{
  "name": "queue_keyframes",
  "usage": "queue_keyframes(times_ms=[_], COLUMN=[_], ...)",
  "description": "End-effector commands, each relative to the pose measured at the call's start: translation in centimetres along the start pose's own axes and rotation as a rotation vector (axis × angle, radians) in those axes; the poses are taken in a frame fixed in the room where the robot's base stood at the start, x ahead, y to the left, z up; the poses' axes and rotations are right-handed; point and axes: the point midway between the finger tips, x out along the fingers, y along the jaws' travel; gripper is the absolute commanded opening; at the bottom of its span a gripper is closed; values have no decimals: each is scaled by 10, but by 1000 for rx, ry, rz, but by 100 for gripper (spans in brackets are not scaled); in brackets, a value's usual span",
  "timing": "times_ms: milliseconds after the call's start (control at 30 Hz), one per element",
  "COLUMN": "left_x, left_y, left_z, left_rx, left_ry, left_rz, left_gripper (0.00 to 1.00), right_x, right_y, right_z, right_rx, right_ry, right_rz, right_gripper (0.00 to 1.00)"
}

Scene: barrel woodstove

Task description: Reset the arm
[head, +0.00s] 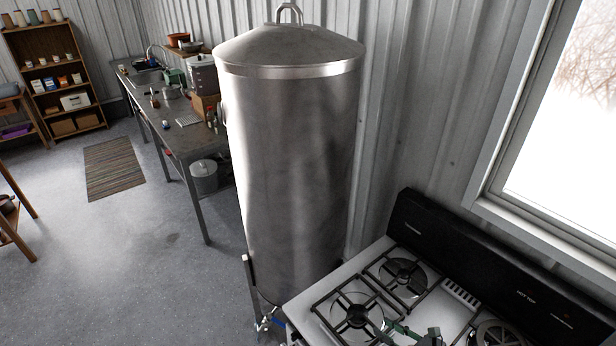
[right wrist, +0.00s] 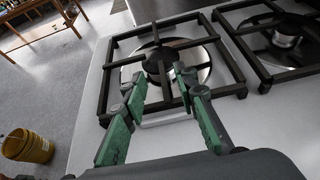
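My right gripper (head: 402,331) shows at the bottom edge of the head view, above the front of the stove (head: 450,318). In the right wrist view its two green fingers (right wrist: 157,84) are spread apart with nothing between them. They point at a black burner grate (right wrist: 112,75), and I cannot tell whether they touch it. The palm and most of the arm are hidden in the head view. My left gripper shows in neither view.
A tall steel tank (head: 297,150) stands left of the stove. A metal workbench (head: 190,142) with pots and tools runs along the wall behind it. A yellow bucket (right wrist: 28,147) sits on the floor near the stove. The floor at left is mostly clear, with a striped mat (head: 113,166).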

Motion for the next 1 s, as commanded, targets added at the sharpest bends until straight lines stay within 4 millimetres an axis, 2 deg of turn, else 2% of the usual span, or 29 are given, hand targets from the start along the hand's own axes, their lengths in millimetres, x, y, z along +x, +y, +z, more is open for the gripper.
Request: queue_keyframes(times_ms=[467,633,700,867,900,1000], left_x=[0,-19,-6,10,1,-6], left_y=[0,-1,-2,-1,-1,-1], left_z=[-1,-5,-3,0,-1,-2], left_rx=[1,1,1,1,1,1], left_ry=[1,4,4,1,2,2], left_rz=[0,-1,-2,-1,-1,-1], left_gripper=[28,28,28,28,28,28], right_x=[87,77,82,89,84,81], right_y=[1,0,1,1,1,1], right_z=[0,18,8,-8,2,9], right_rx=[2,0,0,1,0,1], right_ry=[1,5,5,7,7,7], right_rz=[2,1,-3,-2,-2,-2], right_gripper=[27,27,27,27,27,27])
